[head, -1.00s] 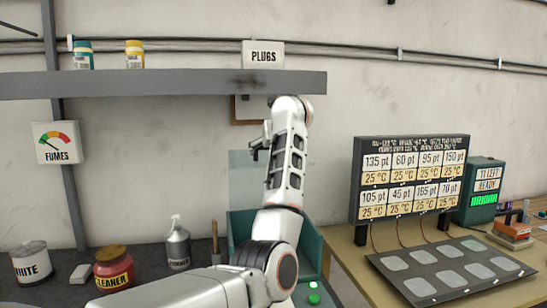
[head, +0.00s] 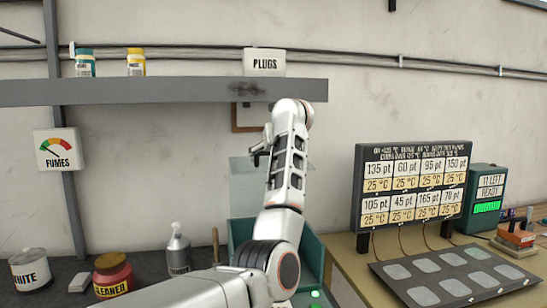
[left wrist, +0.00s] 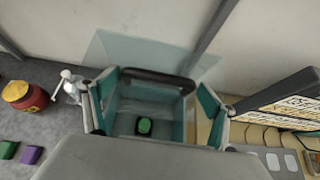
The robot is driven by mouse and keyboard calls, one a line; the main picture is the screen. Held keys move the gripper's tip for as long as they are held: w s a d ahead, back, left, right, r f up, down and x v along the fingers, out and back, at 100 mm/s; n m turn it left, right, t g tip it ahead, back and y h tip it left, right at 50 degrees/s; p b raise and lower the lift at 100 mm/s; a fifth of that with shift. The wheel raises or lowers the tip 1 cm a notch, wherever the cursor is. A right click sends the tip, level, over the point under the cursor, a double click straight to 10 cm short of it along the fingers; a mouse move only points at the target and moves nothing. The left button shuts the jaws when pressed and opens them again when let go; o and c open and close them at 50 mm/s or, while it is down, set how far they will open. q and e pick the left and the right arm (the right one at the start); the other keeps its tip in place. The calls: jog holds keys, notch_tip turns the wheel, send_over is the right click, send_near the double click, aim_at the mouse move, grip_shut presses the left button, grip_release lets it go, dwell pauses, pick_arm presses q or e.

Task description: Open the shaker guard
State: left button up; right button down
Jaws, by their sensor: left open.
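The shaker is a teal box (head: 312,255), partly hidden behind my left arm in the head view. Its clear guard panel (head: 243,172) stands upright behind the box. In the left wrist view the clear guard (left wrist: 140,52) rises behind the teal box, with a dark bar (left wrist: 158,78) across its lower part. A green button (left wrist: 144,126) shows below the bar. My left gripper (left wrist: 160,104) is open, its fingers wide apart on either side of the bar; I cannot tell if they touch anything. In the head view only part of the left gripper (head: 260,152) shows. My right gripper is not in view.
A grey shelf (head: 170,91) runs above the bench. A red cleaner jar (head: 113,275), a white tin (head: 30,270) and a thinner bottle (head: 178,252) stand left. A display board (head: 413,187) and dark tray (head: 455,272) are on the right bench.

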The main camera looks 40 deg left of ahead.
pick_arm(q)
jog(key=v, duration=1.2)
jog(key=shift+w, duration=0.1)
